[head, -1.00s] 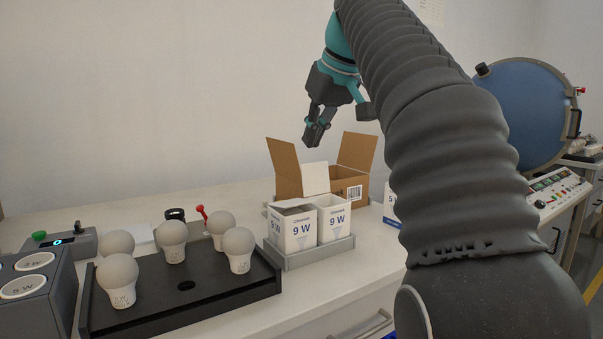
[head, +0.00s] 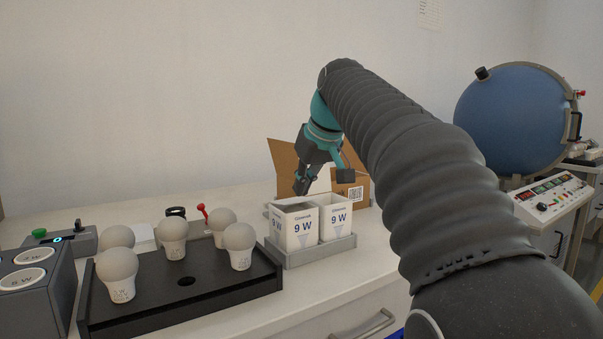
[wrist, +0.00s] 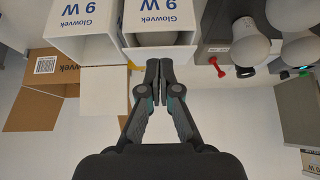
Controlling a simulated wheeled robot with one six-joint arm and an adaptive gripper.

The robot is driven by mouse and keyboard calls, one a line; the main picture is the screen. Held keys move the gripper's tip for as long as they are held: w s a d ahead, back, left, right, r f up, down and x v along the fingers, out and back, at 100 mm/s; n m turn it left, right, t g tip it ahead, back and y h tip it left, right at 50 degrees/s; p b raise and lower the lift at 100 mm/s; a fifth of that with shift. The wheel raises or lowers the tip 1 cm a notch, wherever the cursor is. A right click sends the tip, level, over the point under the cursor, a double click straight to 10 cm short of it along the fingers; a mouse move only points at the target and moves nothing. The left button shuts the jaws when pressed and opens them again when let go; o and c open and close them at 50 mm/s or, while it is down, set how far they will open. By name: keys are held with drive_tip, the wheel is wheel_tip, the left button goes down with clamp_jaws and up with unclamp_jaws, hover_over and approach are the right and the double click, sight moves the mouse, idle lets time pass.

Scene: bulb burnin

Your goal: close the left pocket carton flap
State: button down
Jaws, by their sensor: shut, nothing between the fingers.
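Two white 9 W cartons stand side by side in a grey tray (head: 318,251). The left pocket carton (head: 297,232) is open at the top; it also shows in the wrist view (wrist: 165,12), with a pale rounded thing inside. My gripper (head: 300,189) is shut and empty, low at the left carton's rear edge. In the wrist view the fingertips (wrist: 158,66) are at that rim; contact cannot be told.
A brown box (head: 356,192) with raised flaps stands behind the cartons, close to my gripper. A black rack (head: 200,290) with several bulbs lies to the left, with a red lever (head: 203,212) behind. A blue sphere (head: 515,120) stands at the right.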

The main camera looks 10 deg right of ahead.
drive_tip(key=shift+s+f, duration=0.1)
drive_tip(key=shift+f, duration=0.3)
drive_tip(key=f+b, duration=0.1)
drive_tip(key=b, duration=0.2)
drive_tip(key=shift+s+d+f+t, duration=0.15)
drive_tip(key=shift+s+f+t, duration=0.05)
drive_tip(key=shift+t, duration=0.2)
drive_tip(key=b, duration=0.1)
drive_tip(key=t+b, duration=0.1)
drive_tip(key=shift+s+f+y+b, duration=0.15)
drive_tip(key=shift+f+y+b, duration=0.15)
drive_tip(key=shift+f+b, duration=0.05)
drive_tip(key=shift+s+f+t+b, duration=0.1)
drive_tip(key=shift+t+b, duration=0.3)
drive_tip(key=shift+b, duration=0.5)
drive_tip(key=shift+r, duration=0.2)
